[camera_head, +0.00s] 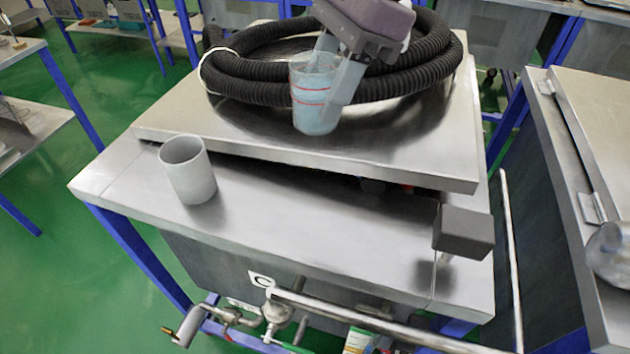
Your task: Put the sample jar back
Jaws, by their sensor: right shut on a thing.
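The sample jar (311,100) is a clear cup with pale blue contents and red lines. It is upright in front of the black hose, above the steel lid (400,160); I cannot tell whether its base touches the lid. My right gripper (332,85) comes from the top and is shut on the jar, with pale fingers at its right and back side. A plain grey-white cup (190,178) stands upright on the steel bench ledge (285,215) at the left, apart from the jar. My left gripper is not in view.
A coiled black ribbed hose (420,75) lies on the lid behind the jar. A grey block (463,232) stands at the ledge's right end. Pipes and a valve (272,312) run below the front edge. The ledge's middle is clear.

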